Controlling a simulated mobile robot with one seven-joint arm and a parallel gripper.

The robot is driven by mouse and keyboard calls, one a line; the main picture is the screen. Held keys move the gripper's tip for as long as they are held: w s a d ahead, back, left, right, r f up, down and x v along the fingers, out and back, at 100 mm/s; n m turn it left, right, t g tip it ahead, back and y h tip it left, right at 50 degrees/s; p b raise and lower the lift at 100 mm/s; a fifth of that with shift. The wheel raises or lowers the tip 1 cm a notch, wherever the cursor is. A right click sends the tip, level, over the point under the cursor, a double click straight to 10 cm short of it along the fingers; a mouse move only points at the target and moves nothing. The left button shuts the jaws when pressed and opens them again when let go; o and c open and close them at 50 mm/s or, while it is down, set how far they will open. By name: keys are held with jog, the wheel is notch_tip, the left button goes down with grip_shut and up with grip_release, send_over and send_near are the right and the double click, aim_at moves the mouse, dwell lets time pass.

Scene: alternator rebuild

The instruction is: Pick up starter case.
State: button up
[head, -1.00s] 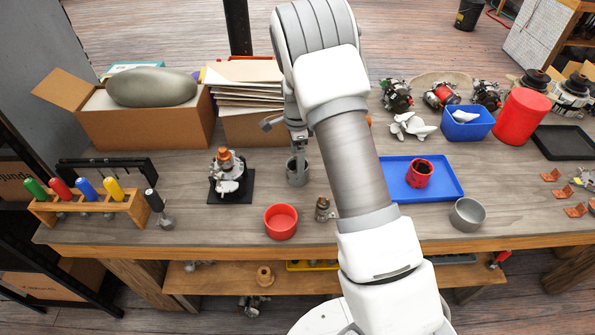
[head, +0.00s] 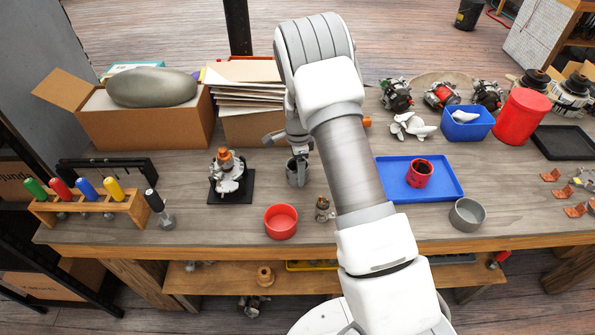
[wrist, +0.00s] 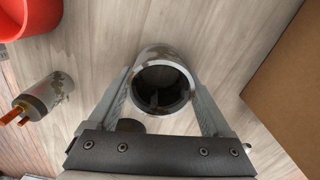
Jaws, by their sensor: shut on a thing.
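The starter case (head: 296,174) is a grey hollow metal cylinder, upright at the middle of the workbench in the head view. In the wrist view, the starter case (wrist: 158,54) stands between the two fingers, with its dark open bore facing the camera. My gripper (head: 298,157) is shut on it, one finger on each side; the gripper also shows in the wrist view (wrist: 163,88). I cannot tell whether its base touches the bench. My arm hides part of the bench to its right.
A red bowl (head: 281,221) and a small metal part (head: 323,210) stand in front. A black stand with an assembly (head: 228,175) is at left. Cardboard boxes (head: 150,126) are behind. A blue tray (head: 442,187) and another grey cup (head: 467,214) are at right.

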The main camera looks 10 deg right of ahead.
grip_shut()
jog(key=shift+r, duration=0.1)
jog(key=shift+w+r, duration=0.1)
jog(key=shift+r, duration=0.35)
notch_tip(320, 180, up, 3)
jog(key=shift+r, duration=0.15)
jog(key=s+d+r, duration=0.2)
jog(key=d+r, duration=0.4)
jog(key=d, duration=0.5)
jog(key=shift+d+r, duration=0.3)
jog(key=shift+r, duration=0.1)
